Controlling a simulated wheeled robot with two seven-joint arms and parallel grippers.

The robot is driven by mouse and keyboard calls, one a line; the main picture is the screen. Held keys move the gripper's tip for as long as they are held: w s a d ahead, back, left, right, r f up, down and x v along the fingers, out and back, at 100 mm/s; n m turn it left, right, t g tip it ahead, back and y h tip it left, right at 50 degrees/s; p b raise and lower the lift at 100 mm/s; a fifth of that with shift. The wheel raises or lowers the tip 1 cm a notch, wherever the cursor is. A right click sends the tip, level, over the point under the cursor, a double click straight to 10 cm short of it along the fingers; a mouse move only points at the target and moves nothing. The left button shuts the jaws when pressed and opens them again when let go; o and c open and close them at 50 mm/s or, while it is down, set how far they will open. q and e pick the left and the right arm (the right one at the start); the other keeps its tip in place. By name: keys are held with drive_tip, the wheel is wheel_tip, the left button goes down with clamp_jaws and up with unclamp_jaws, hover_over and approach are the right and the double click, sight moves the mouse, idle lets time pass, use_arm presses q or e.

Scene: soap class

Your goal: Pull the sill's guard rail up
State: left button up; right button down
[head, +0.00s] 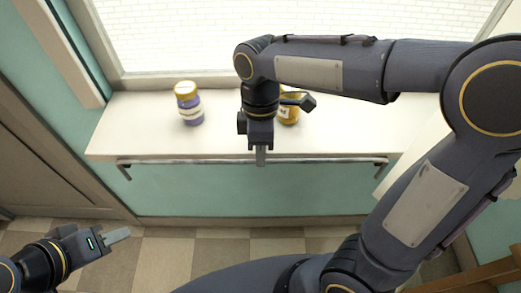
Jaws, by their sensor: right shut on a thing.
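The sill's guard rail (201,160) is a thin grey metal bar along the front edge of the white window sill (145,142), with short bent ends at left and right. My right gripper (261,156) comes down from above at the middle of the rail and is shut on it; its fingers hide that part of the bar. My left gripper (117,236) is low at the lower left, away from the rail, over the floor. Its fingers overlap from this angle, so its opening cannot be made out.
A purple jar with a yellow lid (189,105) stands on the sill left of my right gripper. An amber jar (289,112) stands just right of it, partly hidden by my arm. The window (180,40) is behind. Checkered floor (200,247) lies below.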

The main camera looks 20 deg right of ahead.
wheel_tip(320, 180, up, 5)
drive_tip(key=p, duration=0.3)
drive_tip(key=shift+w, duration=0.15)
drive_tip(key=c, duration=1.8)
unclamp_jaws()
drive_tip(key=shift+o, duration=0.2)
wheel_tip(320, 180, up, 8)
drive_tip(key=w, duration=0.1)
drive_tip(key=shift+d+f, duration=0.15)
drive_tip(key=shift+d, duration=0.05)
drive_tip(key=shift+d, duration=0.1)
